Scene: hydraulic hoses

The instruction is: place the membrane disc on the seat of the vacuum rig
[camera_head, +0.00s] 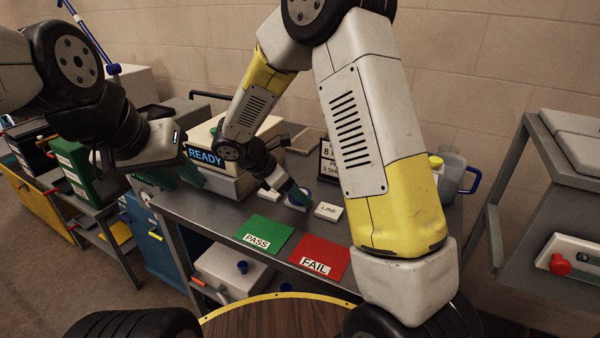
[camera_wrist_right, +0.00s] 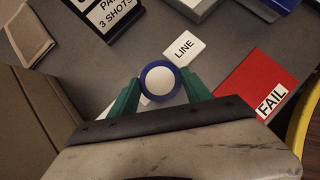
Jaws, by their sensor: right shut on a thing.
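My right gripper (camera_wrist_right: 161,88) has its green fingers shut on a round white disc with a blue rim (camera_wrist_right: 159,79), which looks like the membrane disc. In the head view this disc (camera_head: 299,197) shows small at the green fingers, low over the grey bench, left of the white LINE block (camera_head: 328,211). I cannot tell whether it touches anything below. A pale box with a READY display (camera_head: 205,156) stands behind, partly hidden by my right arm; it may be the vacuum rig. I cannot make out its seat. My left gripper (camera_head: 180,176) hangs at the bench's left, fingers apart and empty.
A green PASS mat (camera_head: 263,234) and a red FAIL mat (camera_head: 320,258) lie along the bench's front. A dark sign reading 3 SHOTS (camera_wrist_right: 108,16) stands behind the disc. A jug with a blue handle (camera_head: 455,172) is at right. A grey cart (camera_head: 540,165) stands farther right.

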